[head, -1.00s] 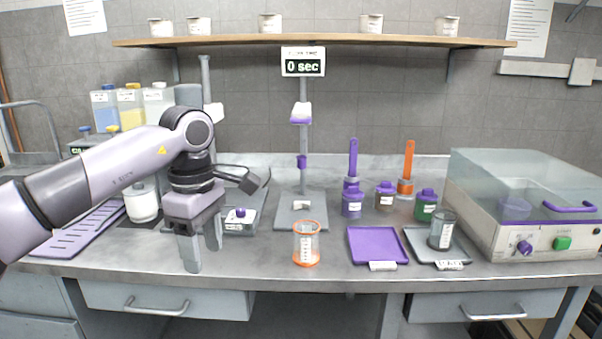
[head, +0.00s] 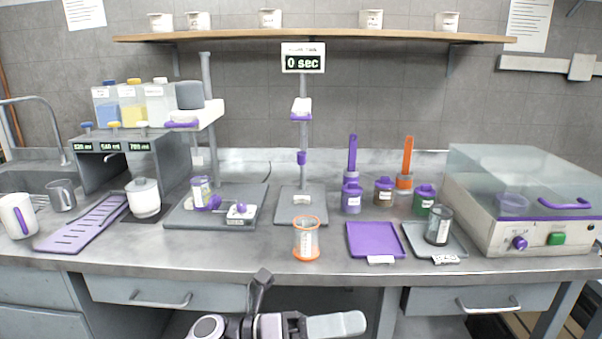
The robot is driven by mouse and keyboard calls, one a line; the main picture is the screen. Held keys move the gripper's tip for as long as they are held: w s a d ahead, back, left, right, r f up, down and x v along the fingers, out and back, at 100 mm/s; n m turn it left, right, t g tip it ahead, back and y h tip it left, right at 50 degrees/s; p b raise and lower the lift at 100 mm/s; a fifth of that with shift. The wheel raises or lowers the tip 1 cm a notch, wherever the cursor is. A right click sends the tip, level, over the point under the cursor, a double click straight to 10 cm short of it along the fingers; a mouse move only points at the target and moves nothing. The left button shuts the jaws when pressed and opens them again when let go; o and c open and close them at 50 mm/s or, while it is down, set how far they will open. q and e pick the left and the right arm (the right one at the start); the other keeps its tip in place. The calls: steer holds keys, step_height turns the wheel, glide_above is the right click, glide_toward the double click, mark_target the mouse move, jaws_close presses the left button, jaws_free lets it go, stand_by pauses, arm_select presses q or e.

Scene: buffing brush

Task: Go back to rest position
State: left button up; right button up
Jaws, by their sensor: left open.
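My left gripper (head: 345,323) is low at the bottom edge of the head view, in front of the bench and below its front edge. It points to the right, with a pale grey finger showing, and is open and empty. Its wrist and dark camera bracket show beside it, and the lower part is cut off by the frame. It touches nothing on the bench. My right gripper is not in view.
The grey bench (head: 330,265) holds an orange-rimmed beaker (head: 306,240), a purple tray (head: 376,241), a grey tray (head: 413,236) with a dark glass beaker (head: 437,226), and a clear-lidded machine (head: 530,232). Drawers (head: 165,293) face the arm.

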arm_select(q)
steer(key=w+a+f+n+t+y+p, duration=0.1)
steer(key=a+f+n+t+y, duration=0.65)
steer(key=n, duration=0.75)
steer(key=a+f+n+t+y, duration=0.5)
steer(key=a+n+t, duration=0.4)
steer(key=n, duration=0.6)
steer(key=s+a+f+n+g+y, duration=0.2)
steer(key=s+a+f+n, duration=0.3)
steer(key=s+f, duration=0.2)
steer(key=s+a+f+n+g+y, duration=0.3)
steer(key=s+a+f+n, duration=0.1)
steer(key=s+f+n, duration=0.2)
step_height(320, 180, down, 2)
steer(key=shift+s+a+f+g+y+p, duration=0.25)
steer(key=shift+s+a+g+y+p, duration=0.1)
steer(key=shift+s, duration=0.5)
